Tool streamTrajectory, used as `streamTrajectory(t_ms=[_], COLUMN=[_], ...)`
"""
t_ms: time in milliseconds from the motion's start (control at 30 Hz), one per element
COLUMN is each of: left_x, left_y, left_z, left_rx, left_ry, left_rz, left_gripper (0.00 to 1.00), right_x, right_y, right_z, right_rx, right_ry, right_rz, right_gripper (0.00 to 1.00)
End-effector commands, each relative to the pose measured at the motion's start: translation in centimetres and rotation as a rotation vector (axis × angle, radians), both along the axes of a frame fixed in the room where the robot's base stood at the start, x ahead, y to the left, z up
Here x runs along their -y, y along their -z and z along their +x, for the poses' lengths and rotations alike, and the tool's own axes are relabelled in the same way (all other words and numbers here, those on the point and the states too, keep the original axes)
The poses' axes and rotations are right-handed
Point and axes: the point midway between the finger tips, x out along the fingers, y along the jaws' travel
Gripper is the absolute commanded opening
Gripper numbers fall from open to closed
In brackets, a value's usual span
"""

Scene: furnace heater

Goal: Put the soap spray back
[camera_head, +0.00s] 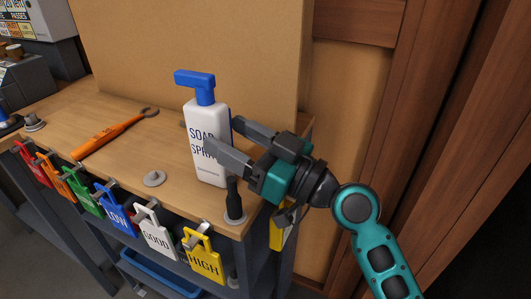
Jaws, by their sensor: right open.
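The soap spray (208,165) is a white bottle with a blue spray head. It stands upright on the wooden workbench (115,160), near its right end. My right gripper (224,134) reaches in from the right with its fingers apart at the bottle. The nearer finger crosses in front of the label and hides part of its lettering. The other finger is at the bottle's right side, farther back. I cannot tell whether either finger touches the bottle. My left gripper is not in view.
Coloured tags, including a yellow HIGH tag (204,258), hang along the bench's front edge. A black-handled item (234,200) stands close to the bottle and gripper. An orange tool (105,136) lies to the left. A brown board (190,50) rises behind.

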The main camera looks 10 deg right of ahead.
Motion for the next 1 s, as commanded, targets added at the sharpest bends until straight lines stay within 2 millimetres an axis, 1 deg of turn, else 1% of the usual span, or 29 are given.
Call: streamTrajectory(t_ms=[33, 200, 400, 500, 700, 1000], left_x=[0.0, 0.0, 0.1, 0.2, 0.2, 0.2], left_y=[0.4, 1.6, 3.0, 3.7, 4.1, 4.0], left_z=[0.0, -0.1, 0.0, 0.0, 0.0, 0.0], left_rx=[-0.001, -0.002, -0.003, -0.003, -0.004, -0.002], left_ry=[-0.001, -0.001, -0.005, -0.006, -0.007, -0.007], left_rz=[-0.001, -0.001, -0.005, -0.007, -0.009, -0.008], left_gripper=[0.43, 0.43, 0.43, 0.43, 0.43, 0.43], right_x=[0.6, 3.2, 5.9, 7.0, 8.0, 8.0], right_y=[0.6, 1.5, 2.2, 2.6, 2.4, 2.3], right_z=[-0.5, -2.7, -5.2, -6.0, -6.9, -6.9], right_rx=[-0.001, -0.001, -0.002, -0.001, 0.001, 0.001], right_ry=[0.002, 0.001, -0.003, 0.000, -0.001, -0.002], right_rz=[-0.006, -0.007, -0.006, -0.004, -0.002, -0.001], right_gripper=[0.61, 0.61, 0.61, 0.61, 0.61, 0.61])
